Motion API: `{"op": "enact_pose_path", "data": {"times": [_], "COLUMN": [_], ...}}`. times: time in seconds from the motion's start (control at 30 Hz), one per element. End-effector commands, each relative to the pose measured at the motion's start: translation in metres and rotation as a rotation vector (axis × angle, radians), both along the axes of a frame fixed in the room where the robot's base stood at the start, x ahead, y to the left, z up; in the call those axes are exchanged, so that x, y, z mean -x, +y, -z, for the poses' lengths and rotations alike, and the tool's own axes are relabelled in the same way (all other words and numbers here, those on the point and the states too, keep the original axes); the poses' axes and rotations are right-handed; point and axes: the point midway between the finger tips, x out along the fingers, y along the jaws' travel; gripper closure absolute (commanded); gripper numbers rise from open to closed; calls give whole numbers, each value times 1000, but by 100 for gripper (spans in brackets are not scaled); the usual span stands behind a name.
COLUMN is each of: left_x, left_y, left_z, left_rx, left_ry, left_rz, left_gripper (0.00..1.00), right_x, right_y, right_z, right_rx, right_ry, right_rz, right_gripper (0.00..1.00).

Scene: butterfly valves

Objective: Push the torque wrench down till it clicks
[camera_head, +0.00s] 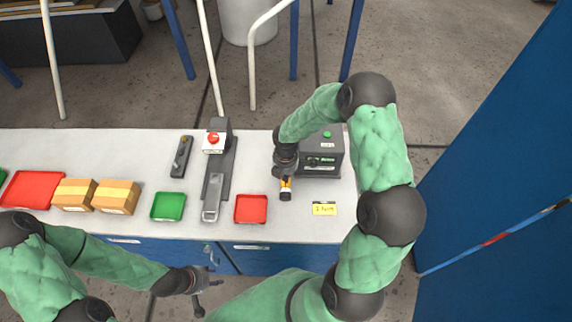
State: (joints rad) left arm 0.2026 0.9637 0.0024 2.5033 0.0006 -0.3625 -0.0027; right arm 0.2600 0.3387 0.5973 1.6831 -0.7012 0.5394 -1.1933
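My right gripper (284,174) points down over the bench, just left of a dark grey box (320,152) with a green button on top. A short handle with yellow-orange and black bands (286,188) shows right at its fingertips; it looks like the torque wrench's handle. The gripper and wrist hide the rest of it. I cannot tell whether the fingers are closed on it or only touch it. My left gripper (207,284) is open and empty, in front of the bench's front edge, its fingers spread apart.
On the white bench, a grey device with a red knob (213,138), a dark tool (181,157), green (168,207) and red (251,209) trays and cardboard boxes (116,196) lie to the left. A yellow label (325,209) lies at right.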

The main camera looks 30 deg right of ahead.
Motion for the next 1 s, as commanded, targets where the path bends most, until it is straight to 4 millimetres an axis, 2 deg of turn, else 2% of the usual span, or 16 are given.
{"op": "enact_pose_path", "data": {"times": [0.57,1.0], "left_x": [0,0], "left_y": [0,0], "left_z": [1,16], "left_rx": [0,0], "left_ry": [0,0], "left_rz": [0,0], "left_gripper": [60,60], "right_x": [0,0], "right_y": [0,0], "right_z": [1,19], "right_rx": [0,0], "right_ry": [0,0], "right_rz": [0,0], "right_gripper": [100,100]}}
